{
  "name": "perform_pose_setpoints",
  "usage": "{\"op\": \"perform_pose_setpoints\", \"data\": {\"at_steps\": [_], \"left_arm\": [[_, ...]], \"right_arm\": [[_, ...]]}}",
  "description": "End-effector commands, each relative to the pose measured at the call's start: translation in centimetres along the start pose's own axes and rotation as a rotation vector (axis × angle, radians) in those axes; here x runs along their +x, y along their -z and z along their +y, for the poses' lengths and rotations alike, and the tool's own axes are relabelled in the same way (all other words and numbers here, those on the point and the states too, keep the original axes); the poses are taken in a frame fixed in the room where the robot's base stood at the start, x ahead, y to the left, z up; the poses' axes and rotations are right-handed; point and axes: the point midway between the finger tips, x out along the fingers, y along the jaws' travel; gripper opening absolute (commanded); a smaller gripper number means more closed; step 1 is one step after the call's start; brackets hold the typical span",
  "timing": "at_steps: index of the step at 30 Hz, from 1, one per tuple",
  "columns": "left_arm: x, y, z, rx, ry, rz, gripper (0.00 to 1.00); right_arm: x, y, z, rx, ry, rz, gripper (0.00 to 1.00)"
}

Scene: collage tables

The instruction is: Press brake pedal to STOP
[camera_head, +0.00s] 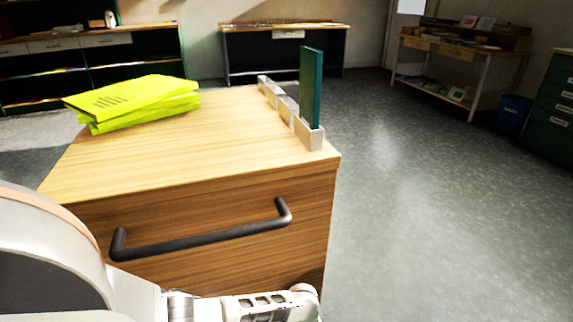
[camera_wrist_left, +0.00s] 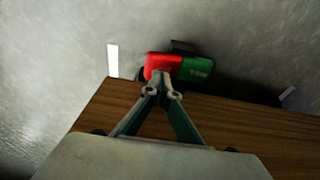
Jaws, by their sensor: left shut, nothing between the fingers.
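The pedal shows in the left wrist view as a small block with a red half (camera_wrist_left: 163,64) on the left and a green half (camera_wrist_left: 196,69) on the right. It sits past the edge of a wooden surface, by the grey floor. Marks on it are too small to read. My left gripper (camera_wrist_left: 162,80) is shut and empty, its fingertips overlapping the lower edge of the red half in the picture. I cannot tell whether they touch it. In the head view the pedal is not visible. My left arm enters at the bottom left. My right gripper is in neither view.
A wooden cabinet (camera_head: 215,190) with a dark drawer handle (camera_head: 205,236) stands ahead. Yellow-green folders (camera_head: 135,100) and an upright teal board (camera_head: 311,88) in metal holders (camera_head: 308,135) are on top. Open grey floor (camera_head: 420,220) lies to the right.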

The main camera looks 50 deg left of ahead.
Motion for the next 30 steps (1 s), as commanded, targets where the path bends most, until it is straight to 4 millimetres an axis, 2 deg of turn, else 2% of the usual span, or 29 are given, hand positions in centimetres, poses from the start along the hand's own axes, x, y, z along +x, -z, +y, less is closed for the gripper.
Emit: {"op": "perform_pose_setpoints", "data": {"at_steps": [30], "left_arm": [[1.5, -0.3, -0.1, -0.001, 0.001, -0.002, 0.0]], "right_arm": [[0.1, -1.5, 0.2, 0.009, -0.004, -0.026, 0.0]]}}
